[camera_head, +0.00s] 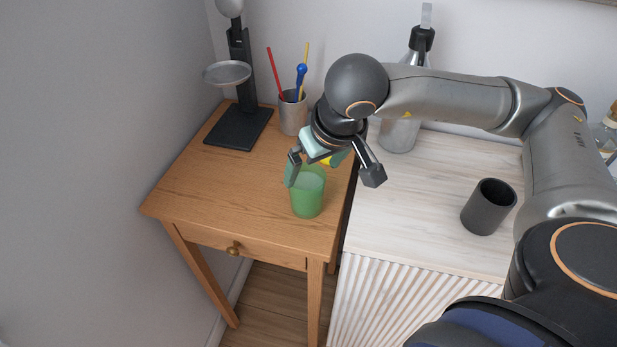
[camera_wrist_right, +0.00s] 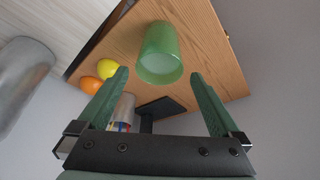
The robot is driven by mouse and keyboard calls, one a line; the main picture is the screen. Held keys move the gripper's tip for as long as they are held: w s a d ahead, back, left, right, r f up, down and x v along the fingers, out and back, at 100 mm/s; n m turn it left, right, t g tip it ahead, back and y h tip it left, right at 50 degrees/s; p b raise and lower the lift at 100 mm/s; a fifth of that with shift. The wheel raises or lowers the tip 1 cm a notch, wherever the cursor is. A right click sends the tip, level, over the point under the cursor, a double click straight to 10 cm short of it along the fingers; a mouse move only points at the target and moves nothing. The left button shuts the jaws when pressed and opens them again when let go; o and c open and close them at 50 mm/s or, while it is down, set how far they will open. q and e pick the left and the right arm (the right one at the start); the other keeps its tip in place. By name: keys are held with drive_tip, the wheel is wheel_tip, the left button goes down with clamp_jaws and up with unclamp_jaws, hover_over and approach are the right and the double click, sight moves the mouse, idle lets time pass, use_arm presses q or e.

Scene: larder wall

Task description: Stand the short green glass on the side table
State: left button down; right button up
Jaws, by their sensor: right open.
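The short green glass (camera_head: 307,194) stands upright on the wooden side table (camera_head: 215,195), near its front right corner. It also shows in the right wrist view (camera_wrist_right: 160,50), with its open rim towards the camera. My right gripper (camera_head: 316,168) is open and empty, just behind and above the glass in the head view. In the right wrist view its two green fingers (camera_wrist_right: 159,75) are spread apart, with the glass beyond the fingertips and not between them. My left gripper is not in view.
A dark stand with a round pan (camera_head: 240,125) and a grey pen cup (camera_head: 293,113) stand at the table's back. A yellow fruit (camera_wrist_right: 108,68) and an orange one (camera_wrist_right: 90,87) lie near the glass. A dark cup (camera_head: 489,207) stands on the pale cabinet (camera_head: 420,225).

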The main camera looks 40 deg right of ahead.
drive_tip(key=shift+v, duration=2.4)
